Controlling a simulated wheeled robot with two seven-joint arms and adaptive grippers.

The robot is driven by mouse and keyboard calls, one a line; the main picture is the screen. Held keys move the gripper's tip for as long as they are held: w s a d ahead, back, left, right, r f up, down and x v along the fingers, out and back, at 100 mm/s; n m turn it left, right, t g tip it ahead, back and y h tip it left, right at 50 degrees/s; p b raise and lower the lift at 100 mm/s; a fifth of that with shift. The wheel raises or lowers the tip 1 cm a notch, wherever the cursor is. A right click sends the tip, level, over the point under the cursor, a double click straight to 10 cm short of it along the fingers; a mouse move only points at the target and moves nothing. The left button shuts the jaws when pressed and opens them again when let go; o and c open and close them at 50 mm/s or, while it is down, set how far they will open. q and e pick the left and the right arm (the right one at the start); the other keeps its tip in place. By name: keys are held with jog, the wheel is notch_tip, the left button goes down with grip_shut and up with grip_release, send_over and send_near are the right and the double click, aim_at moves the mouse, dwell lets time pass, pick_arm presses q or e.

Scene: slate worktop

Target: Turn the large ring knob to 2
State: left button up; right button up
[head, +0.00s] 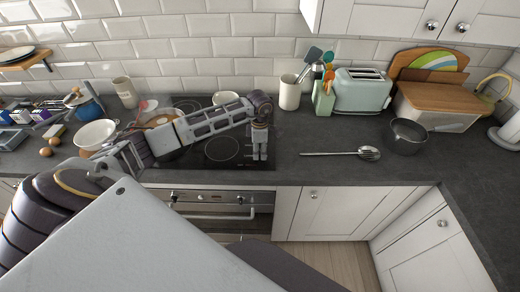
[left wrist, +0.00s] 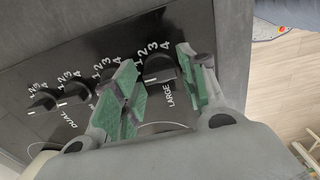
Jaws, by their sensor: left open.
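The large ring knob (left wrist: 158,72) is a black knob on the black hob panel, with "LARGE" printed beside it and the numbers 2, 3 and 4 visible along its edge. Its exact setting is hard to read. My left gripper (left wrist: 156,62) is open, with one green-padded finger on each side of this knob; I cannot tell whether either pad touches it. In the head view my left gripper (head: 260,156) points down over the right front of the hob (head: 222,150) and hides the knob. My right gripper is not in view.
Several other black knobs (left wrist: 75,90) stand in a row beside the large one, close to one finger. A slotted spoon (head: 340,153) and a dark saucepan (head: 408,136) are on the worktop to the right. A pan (head: 160,121) is on the hob's left.

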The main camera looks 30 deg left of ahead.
pick_arm(q)
jog(key=c, duration=0.7)
jog(key=shift+c, duration=0.2)
